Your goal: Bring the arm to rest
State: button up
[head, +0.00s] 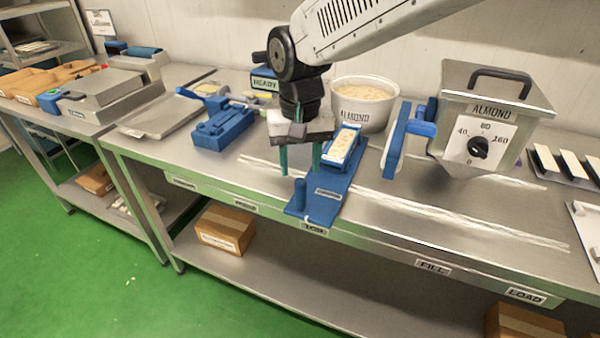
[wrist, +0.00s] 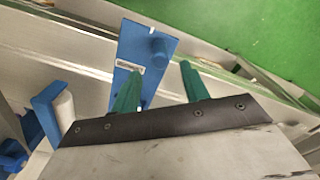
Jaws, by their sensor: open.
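My gripper (head: 300,160) is open and empty, with its two green fingers pointing down and spread apart. In the head view it hangs over the steel bench, just above and left of a blue board (head: 322,200). The board has an upright blue peg near its front end and a filled tray (head: 343,146) with a pale bar at its back end. In the wrist view the fingers (wrist: 158,85) show apart, with the blue board (wrist: 140,50) beyond them. My arm reaches in from the upper right.
A white tub (head: 365,107) labelled ALMOND stands behind the board. A steel ALMOND kettle (head: 490,120) with a dial is at right. A blue fixture (head: 222,125) and a READY sign (head: 265,84) are at left. The bench's front edge (head: 400,247) runs below.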

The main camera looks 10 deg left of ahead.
jog(key=shift+r, duration=0.1)
jog(key=shift+s+d+f, duration=0.2)
jog(key=shift+s, duration=0.05)
jog(key=s+d+r+m, duration=0.1)
jog(key=s+d+r, duration=0.1)
jog(key=s+d, duration=0.5)
jog(key=s+d+r+m+t, duration=0.1)
jog(key=s+d, duration=0.5)
jog(key=d, duration=1)
jog(key=s+d+r+m, duration=0.2)
jog(key=s+d, duration=0.5)
jog(key=d, duration=0.4)
jog(key=shift+s+d+r, duration=0.25)
jog(key=shift+s+r, duration=0.05)
jog(key=shift+r, duration=0.15)
